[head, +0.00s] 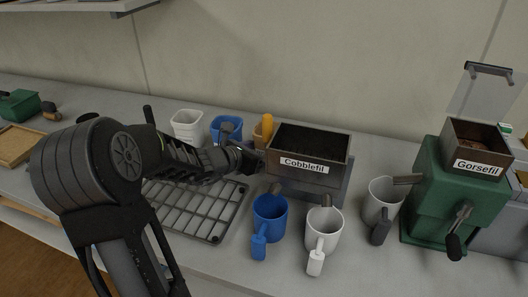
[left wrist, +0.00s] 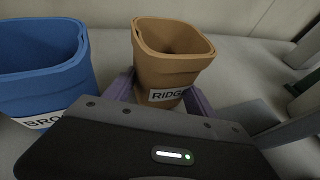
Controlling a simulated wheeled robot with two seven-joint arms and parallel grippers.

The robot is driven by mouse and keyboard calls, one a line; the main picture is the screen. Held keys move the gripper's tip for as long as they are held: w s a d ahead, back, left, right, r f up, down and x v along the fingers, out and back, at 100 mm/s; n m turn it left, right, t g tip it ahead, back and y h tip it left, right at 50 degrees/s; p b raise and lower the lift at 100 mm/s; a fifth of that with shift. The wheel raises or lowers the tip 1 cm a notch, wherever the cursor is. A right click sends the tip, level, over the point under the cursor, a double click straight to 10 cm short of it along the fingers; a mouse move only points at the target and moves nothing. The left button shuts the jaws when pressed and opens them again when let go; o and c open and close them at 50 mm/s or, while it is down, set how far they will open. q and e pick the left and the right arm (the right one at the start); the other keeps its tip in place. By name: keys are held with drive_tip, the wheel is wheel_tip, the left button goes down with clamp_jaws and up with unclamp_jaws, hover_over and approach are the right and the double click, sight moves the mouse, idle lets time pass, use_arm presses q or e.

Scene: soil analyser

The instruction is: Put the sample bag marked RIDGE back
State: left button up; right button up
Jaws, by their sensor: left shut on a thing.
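The RIDGE sample bag (left wrist: 172,62) is a tan, open-topped, upright container with a white label, partly cut off by my gripper in the left wrist view. In the head view only part of it (head: 258,137) shows, behind my gripper and left of the Cobblefil box. My left gripper (head: 245,158) is shut on the RIDGE bag; its two fingers (left wrist: 160,95) press on either side of it. I cannot tell whether the bag's base touches the counter. My right gripper is not in view.
A blue bag (left wrist: 45,65) with a partly hidden label stands left of RIDGE; a white bag (head: 186,124) is farther left. The Cobblefil box (head: 308,167) is close on the right. A dark rack (head: 205,225), blue cup (head: 269,213), white cups and green Gorsefil machine (head: 430,190) stand around.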

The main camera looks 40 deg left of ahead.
use_arm(q)
drive_tip(key=shift+f, duration=0.1)
drive_tip(key=shift+f, duration=0.15)
drive_tip(key=o, duration=1.5)
drive_tip(key=shift+o, duration=0.2)
drive_tip(key=shift+r, duration=0.2)
drive_tip(key=shift+r, duration=0.15)
drive_tip(key=shift+s, duration=0.4)
drive_tip(key=p+v, duration=0.1)
drive_tip(key=v, duration=1)
drive_tip(key=shift+r, duration=0.1)
